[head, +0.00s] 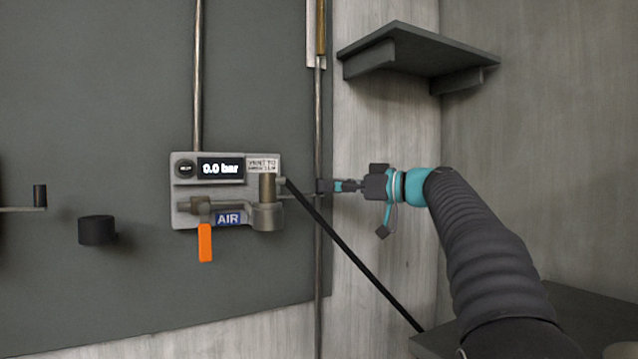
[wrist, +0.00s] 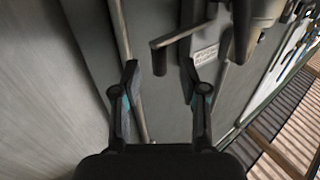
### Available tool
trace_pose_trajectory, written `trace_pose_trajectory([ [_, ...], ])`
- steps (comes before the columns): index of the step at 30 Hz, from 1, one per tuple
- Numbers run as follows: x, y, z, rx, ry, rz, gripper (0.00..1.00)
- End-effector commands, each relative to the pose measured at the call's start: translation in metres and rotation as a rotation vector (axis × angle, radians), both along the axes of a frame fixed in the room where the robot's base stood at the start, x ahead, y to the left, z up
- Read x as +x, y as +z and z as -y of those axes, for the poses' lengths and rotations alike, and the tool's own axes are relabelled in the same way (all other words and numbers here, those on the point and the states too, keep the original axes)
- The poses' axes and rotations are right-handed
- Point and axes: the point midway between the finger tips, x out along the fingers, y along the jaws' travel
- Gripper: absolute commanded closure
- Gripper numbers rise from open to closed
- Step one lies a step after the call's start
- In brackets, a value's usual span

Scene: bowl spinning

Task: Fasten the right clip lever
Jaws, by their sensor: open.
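My gripper (head: 338,186) is at the right side of the grey air unit in the head view. In the wrist view its two fingers (wrist: 160,78) are spread apart with nothing held. A dark bar with a short cylindrical handle (wrist: 159,57) reaches in from the upper right, and the handle's end lies just beyond the gap between the fingertips. It appears apart from both fingers. I cannot tell whether this is the right clip lever. In the head view that spot is small and partly covered by my gripper. No bowl is recognisable.
The air unit (head: 185,215) reads 0.0 bar and has an orange handle (head: 205,243) hanging down. A black hose (head: 360,262) slants down to the right from it. A vertical pipe (head: 318,270) runs close by my gripper. A dark shelf (head: 420,55) is above; a dark surface (head: 590,310) is below.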

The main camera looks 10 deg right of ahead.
Motion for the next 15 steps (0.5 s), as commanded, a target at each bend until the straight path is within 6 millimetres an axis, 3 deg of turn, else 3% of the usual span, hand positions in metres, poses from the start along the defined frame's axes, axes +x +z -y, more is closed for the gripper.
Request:
trace_pose_trajectory([
  [6, 0.016, 0.001, -0.022, 0.001, 0.0, 0.001, 0.57],
  [15, 0.021, 0.0, -0.028, 0.0, 0.0, 0.0, 0.57],
])
